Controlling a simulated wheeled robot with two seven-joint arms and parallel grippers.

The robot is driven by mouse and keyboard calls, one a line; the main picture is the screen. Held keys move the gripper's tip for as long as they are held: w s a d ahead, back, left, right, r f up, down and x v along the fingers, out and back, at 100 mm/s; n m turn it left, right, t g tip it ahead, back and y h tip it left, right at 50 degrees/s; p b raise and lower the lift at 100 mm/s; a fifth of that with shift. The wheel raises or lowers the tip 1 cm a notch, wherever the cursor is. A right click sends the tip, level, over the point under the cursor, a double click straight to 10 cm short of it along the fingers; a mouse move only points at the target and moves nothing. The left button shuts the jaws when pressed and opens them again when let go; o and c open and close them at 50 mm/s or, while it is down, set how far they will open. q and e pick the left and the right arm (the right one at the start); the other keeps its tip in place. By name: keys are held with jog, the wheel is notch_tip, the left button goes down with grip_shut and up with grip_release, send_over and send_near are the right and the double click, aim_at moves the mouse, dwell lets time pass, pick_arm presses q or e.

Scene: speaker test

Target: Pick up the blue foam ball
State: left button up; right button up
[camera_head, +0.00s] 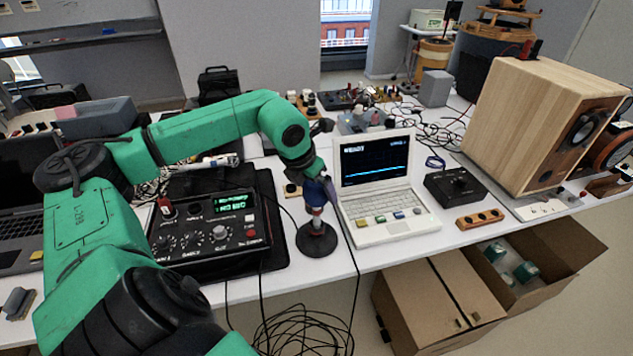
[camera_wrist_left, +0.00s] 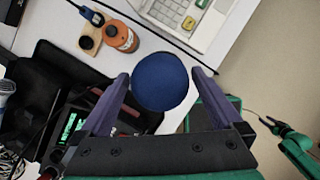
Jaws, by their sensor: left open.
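The blue foam ball (camera_wrist_left: 160,82) shows large in the left wrist view, between the two purple fingers of my left gripper (camera_wrist_left: 162,74). In the head view my left gripper (camera_head: 318,186) points down over a small stand with a round black base (camera_head: 317,240) on the white table.
A white laptop (camera_head: 385,190) stands right of the stand, and a black control box with a green display (camera_head: 215,235) lies left. A black knob box (camera_head: 458,187) and a wooden speaker (camera_head: 520,110) stand further right. Cables hang over the white table's front edge (camera_head: 350,265).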

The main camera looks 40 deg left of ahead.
pick_arm(q)
jog(key=shift+w+f, duration=0.1)
jog(key=shift+f, duration=0.1)
jog(key=c, duration=1.2)
pick_arm(e)
jog(key=shift+s+a+f, duration=0.1)
jog(key=shift+s+a, duration=0.05)
jog(key=shift+s, duration=0.2)
pick_arm(q)
jog(key=shift+r, duration=0.1)
jog(key=shift+c, duration=0.2)
notch_tip(320, 180, up, 20)
jog(key=p, duration=0.5)
pick_arm(e)
notch_tip(320, 180, up, 6)
jog(key=shift+f, duration=0.15)
